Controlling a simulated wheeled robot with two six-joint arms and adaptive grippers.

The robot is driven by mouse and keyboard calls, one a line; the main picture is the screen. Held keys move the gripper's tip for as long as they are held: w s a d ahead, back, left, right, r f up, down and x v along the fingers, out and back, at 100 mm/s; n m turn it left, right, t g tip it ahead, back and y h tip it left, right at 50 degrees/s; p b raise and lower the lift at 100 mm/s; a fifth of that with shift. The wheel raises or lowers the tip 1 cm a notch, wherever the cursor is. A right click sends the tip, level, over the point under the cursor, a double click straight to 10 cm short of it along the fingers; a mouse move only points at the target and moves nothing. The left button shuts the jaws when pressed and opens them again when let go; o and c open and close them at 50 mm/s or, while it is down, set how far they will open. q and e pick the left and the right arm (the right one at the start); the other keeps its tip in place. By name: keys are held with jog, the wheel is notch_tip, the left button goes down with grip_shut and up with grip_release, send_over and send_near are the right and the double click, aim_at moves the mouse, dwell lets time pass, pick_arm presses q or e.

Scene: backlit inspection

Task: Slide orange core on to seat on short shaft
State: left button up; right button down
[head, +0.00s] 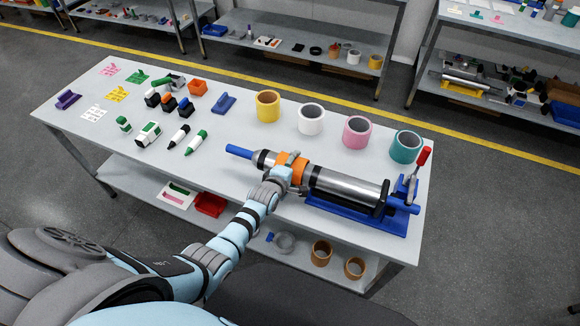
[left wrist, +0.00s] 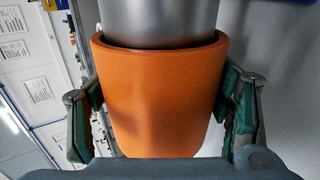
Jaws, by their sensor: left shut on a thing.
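The orange core (head: 282,161) is around the metal shaft of the blue-based fixture, near its left part. In the left wrist view, the core (left wrist: 160,95) is a smooth hollow cylinder, and the grey metal shaft (left wrist: 160,22) enters its open end. My left gripper (head: 291,168) is shut on the core, with one finger on each side of it in the left wrist view. The shaft's blue tip (head: 238,151) and a dark-banded grey section show left of the core. The long bare metal cylinder (head: 345,185) lies to its right. How deep the shaft sits inside is hidden. My right gripper is not in view.
The fixture's blue base (head: 350,217) carries a red-handled lever (head: 424,157) at its right end. Yellow (head: 268,108), white (head: 311,121), pink (head: 356,134) and teal (head: 405,148) cores stand behind. Markers and small boxes lie on the left. The table's front-middle is clear.

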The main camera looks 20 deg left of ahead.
aim_at(304, 173)
pick_arm(q)
jog(key=shift+d, duration=1.85)
jog(key=o, duration=1.3)
jog(key=shift+o, duration=0.2)
jog(key=shift+r, duration=0.1)
jog(key=shift+s, duration=0.1)
jog(key=v, duration=1.1)
jog(key=shift+s+r, duration=0.2)
jog(key=shift+s, duration=0.15)
